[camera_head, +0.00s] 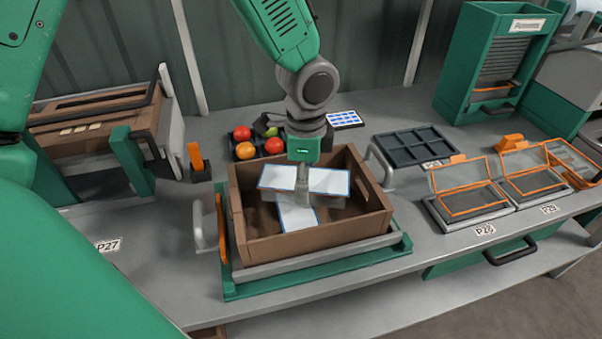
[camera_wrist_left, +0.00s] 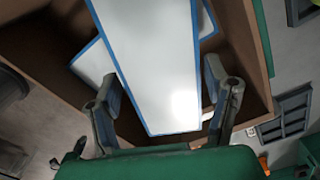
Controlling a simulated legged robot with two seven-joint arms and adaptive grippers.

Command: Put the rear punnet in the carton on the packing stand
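The brown carton (camera_head: 328,236) sits on the green packing stand (camera_head: 320,276). My left gripper (camera_head: 303,188) is down over the carton. It is shut on a white-lidded, blue-edged punnet (camera_head: 328,181), which lies between its fingers in the left wrist view (camera_wrist_left: 150,60). A second white-lidded punnet (camera_head: 297,218) is in the carton, lower and crosswise under the held one; its corner shows in the wrist view (camera_wrist_left: 92,64). I cannot tell if the two touch. The gripper hides the middle of the held punnet. My right gripper is not in view.
A grey handle (camera_head: 380,163) stands beside the carton's right side, another (camera_head: 203,236) at its left. An empty dark tray (camera_head: 415,147) and orange-framed lids (camera_head: 465,187) are to the right. The bench front left is clear.

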